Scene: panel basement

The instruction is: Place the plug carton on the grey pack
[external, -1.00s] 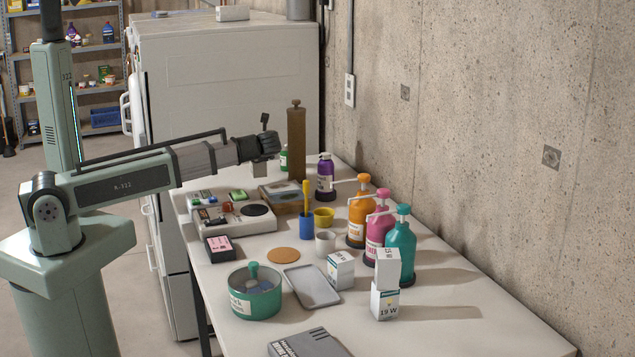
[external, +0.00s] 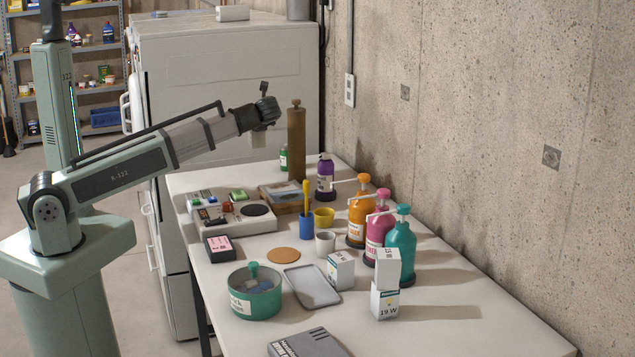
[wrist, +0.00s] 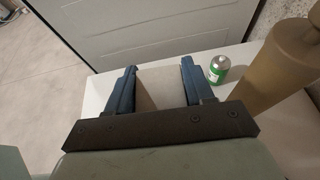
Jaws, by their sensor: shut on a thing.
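My gripper (wrist: 158,88) is shut on a plain beige-grey box, taken to be the plug carton (wrist: 166,90), between its two blue fingers in the wrist view. No label shows on it. In the external view my gripper (external: 264,122) is high above the far end of the table, left of a tall brown cylinder, and the box is barely visible there. The grey pack (external: 300,345) lies flat at the near edge of the table, partly cut off by the frame, far from my gripper.
The tall brown cylinder (external: 296,145) stands close to my gripper. Pump bottles (external: 400,245) line the wall side. Stacked white cartons (external: 385,303), a grey tray (external: 312,287) and a green round tub (external: 255,298) stand near the pack. A white cabinet (external: 225,80) is behind.

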